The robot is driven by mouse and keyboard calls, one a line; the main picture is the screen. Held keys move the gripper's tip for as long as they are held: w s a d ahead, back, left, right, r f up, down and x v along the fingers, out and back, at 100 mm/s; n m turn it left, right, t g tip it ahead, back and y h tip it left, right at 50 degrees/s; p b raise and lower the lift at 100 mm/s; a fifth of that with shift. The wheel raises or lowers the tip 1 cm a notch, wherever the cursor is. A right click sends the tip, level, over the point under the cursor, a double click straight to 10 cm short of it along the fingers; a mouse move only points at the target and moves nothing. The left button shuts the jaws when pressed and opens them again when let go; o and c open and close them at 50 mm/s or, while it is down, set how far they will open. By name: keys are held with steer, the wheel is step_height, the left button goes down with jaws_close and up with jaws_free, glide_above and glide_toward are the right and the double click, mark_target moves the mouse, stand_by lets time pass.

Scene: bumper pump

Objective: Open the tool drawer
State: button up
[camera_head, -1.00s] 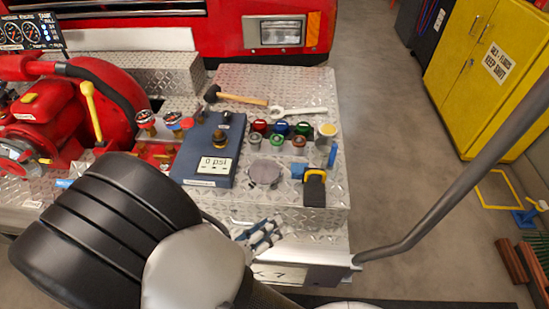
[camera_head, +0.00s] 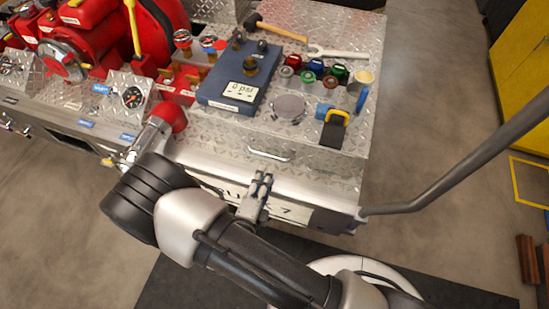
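The tool drawer's silver bar handle (camera_head: 270,155) shows on the front of the diamond-plate box (camera_head: 220,145) at the truck's front. The drawer front looks flush with the box, though its outline is hard to make out. My gripper (camera_head: 264,181) is just below the handle in the picture, over the white bumper, with its fingers pointing up toward the box. It appears apart from the handle. The fingers are small and close together, so their opening is unclear. Nothing is visible between them.
On top of the box are a blue gauge unit (camera_head: 240,84) reading 0 psi, a hammer (camera_head: 275,28), a wrench (camera_head: 338,54), several coloured caps and a yellow-and-black strap item (camera_head: 333,130). A grey bent bar (camera_head: 470,155) rises at right. Red pump parts stand at left.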

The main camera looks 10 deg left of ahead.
mark_target(274, 156)
steer(key=b+x, duration=0.1)
steer(key=x, duration=0.8)
steer(key=shift+w+d+b, duration=0.1)
steer(key=shift+w+b, duration=0.1)
steer(key=shift+b, duration=0.2)
steer(key=shift+c, duration=0.2)
jaws_close()
